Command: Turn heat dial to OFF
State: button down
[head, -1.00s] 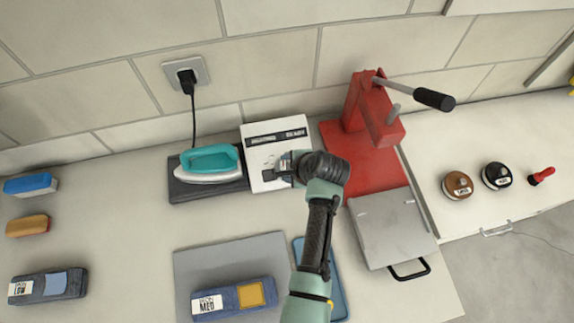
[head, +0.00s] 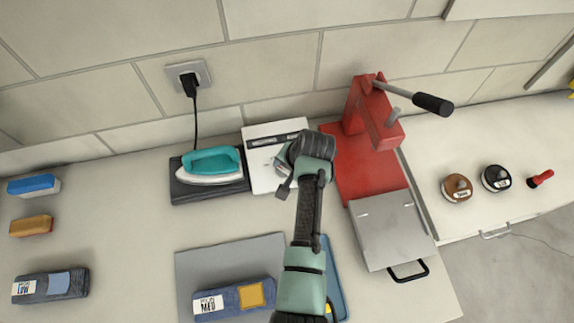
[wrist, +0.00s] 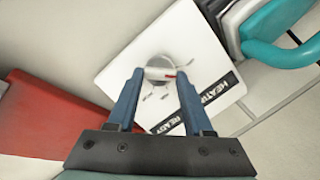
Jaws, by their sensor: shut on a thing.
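The heat dial (wrist: 159,65) is a round grey knob with a raised pale bar and a red mark at one end. It sits on a white control box (head: 260,178) with dark label strips. In the wrist view the box (wrist: 120,70) shows the words HEATING and READY. My gripper (wrist: 160,74) is shut on the dial's bar, one blue finger at each end. In the head view my wrist covers the dial, and my gripper (head: 283,168) is mostly hidden. The small position labels around the dial are too blurred to read.
A teal iron (head: 212,165) rests on a dark pad just left of the box. A red press (head: 365,165) with a black-gripped lever stands close on the right. A grey mat (head: 200,265) with a blue block (head: 235,298) lies in front.

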jog(key=shift+a+n, duration=0.1)
jog(key=shift+n, duration=1.2)
jog(key=shift+n+h, duration=0.3)
jog(key=shift+c, duration=1.5)
grip_release()
jog(key=shift+r, duration=0.15)
jog(key=b+v, duration=0.1)
jog(key=v, duration=1.1)
jog(key=shift+r, duration=0.4)
